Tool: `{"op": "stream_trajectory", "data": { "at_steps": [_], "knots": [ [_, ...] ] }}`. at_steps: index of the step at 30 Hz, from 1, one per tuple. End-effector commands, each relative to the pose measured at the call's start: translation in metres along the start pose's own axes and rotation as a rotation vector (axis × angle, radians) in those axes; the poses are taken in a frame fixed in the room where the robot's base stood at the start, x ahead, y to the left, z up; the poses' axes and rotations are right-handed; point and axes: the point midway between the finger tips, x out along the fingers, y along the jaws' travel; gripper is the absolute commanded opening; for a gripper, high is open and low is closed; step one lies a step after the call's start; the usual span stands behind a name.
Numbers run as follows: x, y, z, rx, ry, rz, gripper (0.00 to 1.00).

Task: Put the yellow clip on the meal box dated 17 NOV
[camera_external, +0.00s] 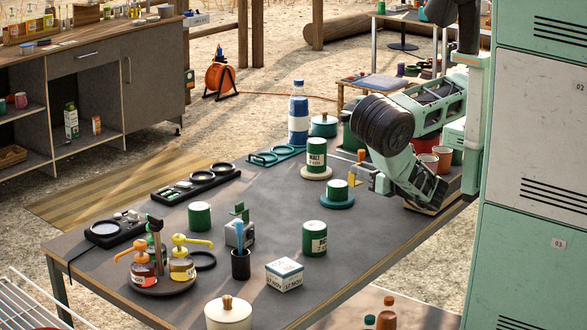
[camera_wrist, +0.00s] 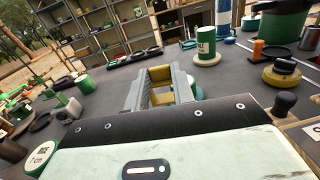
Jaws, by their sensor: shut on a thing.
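My gripper (camera_external: 362,177) is over the right part of the dark table, near a green tin on a teal disc (camera_external: 337,201). In the wrist view my gripper (camera_wrist: 160,87) is shut on a mustard-yellow piece, which looks like the yellow clip (camera_wrist: 160,73). The clip (camera_external: 355,182) is small and partly hidden in the external view. The meal box marked 17 NOV (camera_external: 284,275) is white with a teal band and sits near the table's front edge, well apart from my gripper.
Green tins stand around the boxes, one right of the green-clipped box (camera_external: 314,238). A dark cup with tools (camera_external: 241,264) and pump bottles on a tray (camera_external: 161,283) are left of the 17 NOV box. A cream lidded pot (camera_external: 228,313) is in front. A MALT tin (camera_external: 315,158) stands behind my gripper.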

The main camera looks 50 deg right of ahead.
Motion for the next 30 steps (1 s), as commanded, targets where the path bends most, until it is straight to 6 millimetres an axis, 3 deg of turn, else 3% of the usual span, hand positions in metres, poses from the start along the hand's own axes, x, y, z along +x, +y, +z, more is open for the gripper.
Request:
{"op": "stream_trajectory", "data": {
  "at_steps": [3,6,13,16,23,30],
  "knots": [
    [0.044,-0.01,-0.005,0.005,-0.009,0.014,0.03],
    [0.072,-0.018,-0.007,0.002,-0.008,0.033,0.03],
    [0.12,-0.033,-0.005,-0.013,-0.001,0.071,0.03],
    [0.137,-0.031,-0.004,-0.019,0.005,0.092,0.03],
    [0.147,0.018,-0.002,-0.02,0.005,0.124,0.03],
    [0.14,0.093,0.004,-0.017,-0.004,0.128,0.03]
  ]
}}
